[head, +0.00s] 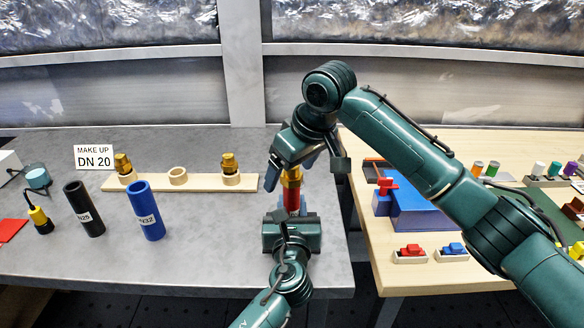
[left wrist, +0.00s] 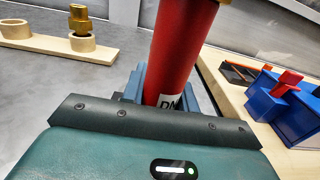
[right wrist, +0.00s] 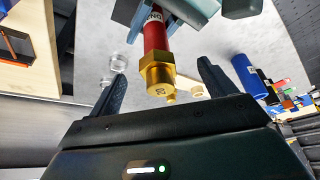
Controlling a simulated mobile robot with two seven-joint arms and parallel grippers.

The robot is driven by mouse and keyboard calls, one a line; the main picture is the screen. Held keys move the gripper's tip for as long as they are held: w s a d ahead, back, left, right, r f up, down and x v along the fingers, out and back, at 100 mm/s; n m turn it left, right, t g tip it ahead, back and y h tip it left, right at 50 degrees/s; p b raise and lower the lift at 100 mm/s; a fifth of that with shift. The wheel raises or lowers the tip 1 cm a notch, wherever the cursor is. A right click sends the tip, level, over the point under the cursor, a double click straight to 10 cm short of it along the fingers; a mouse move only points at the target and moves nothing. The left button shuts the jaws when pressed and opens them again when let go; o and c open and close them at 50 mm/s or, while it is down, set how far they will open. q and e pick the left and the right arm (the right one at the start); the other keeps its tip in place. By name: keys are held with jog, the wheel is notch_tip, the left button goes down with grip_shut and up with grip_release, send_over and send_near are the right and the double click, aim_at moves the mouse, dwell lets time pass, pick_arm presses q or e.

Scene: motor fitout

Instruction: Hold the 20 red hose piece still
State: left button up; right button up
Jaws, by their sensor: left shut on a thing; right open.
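The red hose piece (head: 291,199) stands upright over the grey table, with a brass fitting (head: 291,176) on its top end. My left gripper (head: 291,216) is shut on the lower part of the red hose, which also shows in the left wrist view (left wrist: 178,55). Part of a label shows on the hose there. My right gripper (head: 302,168) is above, its open fingers on either side of the brass fitting. In the right wrist view the fitting (right wrist: 160,77), marked 20, lies between the spread fingers without visible contact.
A wooden rack (head: 205,183) holds two brass fittings and an empty ring. A black hose (head: 84,209), a blue hose (head: 145,211) and a "MAKE UP DN 20" sign (head: 95,157) stand to the left. A wooden table (head: 440,272) with a blue box (head: 415,210) is right.

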jog(key=shift+r, duration=3.05)
pick_arm(q)
jog(key=o, duration=1.8)
jog(key=shift+o, duration=0.5)
jog(key=shift+o, duration=1.3)
